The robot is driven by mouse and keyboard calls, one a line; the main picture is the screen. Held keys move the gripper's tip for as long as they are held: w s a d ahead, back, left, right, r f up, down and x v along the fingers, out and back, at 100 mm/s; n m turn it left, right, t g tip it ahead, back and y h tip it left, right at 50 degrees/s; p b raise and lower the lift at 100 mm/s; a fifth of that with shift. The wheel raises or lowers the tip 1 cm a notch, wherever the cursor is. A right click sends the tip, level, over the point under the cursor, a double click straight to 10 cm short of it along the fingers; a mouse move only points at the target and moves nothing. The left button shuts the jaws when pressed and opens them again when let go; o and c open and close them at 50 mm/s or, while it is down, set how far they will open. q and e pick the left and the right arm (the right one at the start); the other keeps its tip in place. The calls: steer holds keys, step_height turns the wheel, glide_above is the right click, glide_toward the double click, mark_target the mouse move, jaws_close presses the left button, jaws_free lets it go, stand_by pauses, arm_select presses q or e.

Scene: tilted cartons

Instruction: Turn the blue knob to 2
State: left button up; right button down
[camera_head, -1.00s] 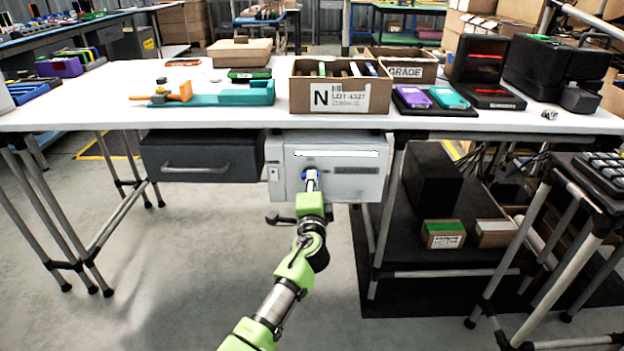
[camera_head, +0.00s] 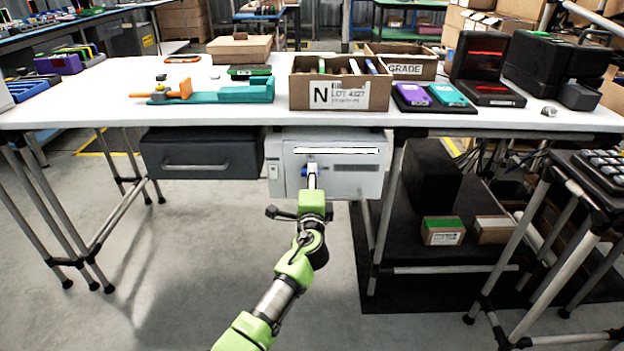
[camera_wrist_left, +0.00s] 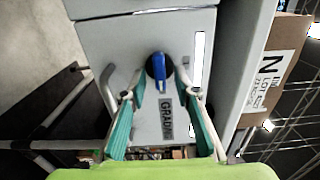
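The blue knob (camera_head: 304,171) is on the front of a light grey box (camera_head: 345,183) under the table, partly hidden by my left gripper in the head view. In the left wrist view the blue knob (camera_wrist_left: 159,68) stands on a dark round base, its bar roughly along the picture's vertical. My left gripper (camera_head: 311,178) is in front of it. In the left wrist view its teal-backed fingers (camera_wrist_left: 158,90) are spread, one tip on each side of the knob, with gaps visible. I cannot read any dial numbers. My right gripper is not in view.
A dark drawer (camera_head: 203,156) hangs left of the grey box. The white table (camera_head: 60,112) above carries a cardboard bin (camera_head: 300,95) and a teal tool (camera_head: 235,93). A table leg stands right of the box. The floor in front is clear.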

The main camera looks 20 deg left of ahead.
arm_select(q)
steer(key=shift+s, duration=0.1)
steer(key=v, duration=1.1)
steer(key=shift+s, duration=0.35)
steer(key=shift+d, duration=0.15)
